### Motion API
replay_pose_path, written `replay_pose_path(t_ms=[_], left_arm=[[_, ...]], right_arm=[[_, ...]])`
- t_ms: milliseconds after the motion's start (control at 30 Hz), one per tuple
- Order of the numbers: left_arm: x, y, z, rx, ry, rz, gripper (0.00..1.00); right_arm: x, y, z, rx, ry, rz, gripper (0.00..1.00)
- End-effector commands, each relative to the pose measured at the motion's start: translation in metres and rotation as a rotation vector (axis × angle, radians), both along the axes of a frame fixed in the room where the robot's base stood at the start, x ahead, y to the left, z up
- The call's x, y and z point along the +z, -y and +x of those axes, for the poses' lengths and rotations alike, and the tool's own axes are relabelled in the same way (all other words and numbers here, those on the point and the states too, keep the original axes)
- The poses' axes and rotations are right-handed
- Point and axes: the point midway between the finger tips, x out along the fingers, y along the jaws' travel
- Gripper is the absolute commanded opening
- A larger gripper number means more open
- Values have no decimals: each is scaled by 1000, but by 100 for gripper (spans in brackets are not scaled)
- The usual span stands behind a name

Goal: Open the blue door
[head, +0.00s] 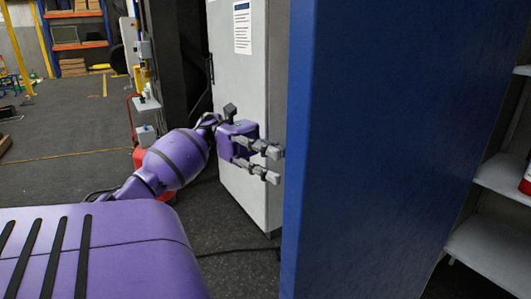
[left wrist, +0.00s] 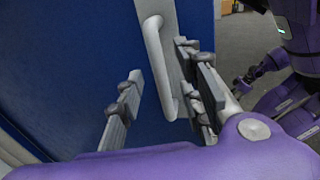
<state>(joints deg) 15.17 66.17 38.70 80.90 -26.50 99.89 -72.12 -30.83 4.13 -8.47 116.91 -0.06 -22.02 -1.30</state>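The blue door (head: 385,140) fills the right half of the head view, and its blue face (left wrist: 75,70) fills the left of the left wrist view. A light grey handle (left wrist: 156,60) stands out from a grey plate on that face. My left gripper (head: 274,164) is at the door's left edge in the head view, where the door hides the handle. In the left wrist view the left gripper (left wrist: 163,107) is open, its fingers on either side of the handle, the right finger nearer. Dark parts at that view's right may be my right gripper; too unclear to tell.
A tall grey cabinet (head: 240,95) with a posted sheet stands behind my left gripper. Shelves (head: 493,245) stand at the right beyond the door. A cable lies on the floor by the cabinet. The grey floor (head: 65,130) at the left is largely clear.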

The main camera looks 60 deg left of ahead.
Motion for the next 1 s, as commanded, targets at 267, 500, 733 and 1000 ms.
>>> replay_pose_path(t_ms=[267, 500, 733, 1000], left_arm=[[0, -41, -7, 1, 0, 1, 34], [0, -47, -9, -1, 0, 1, 34], [0, -47, -9, -1, 0, 1, 34], [-1, -46, -9, 2, -3, -2, 34]], right_arm=[[0, 0, 0, 0, 0, 0, 40], [0, 0, 0, -1, 0, 1, 40], [0, 0, 0, 0, -1, 0, 40], [0, -1, 0, 1, -1, 1, 40]])
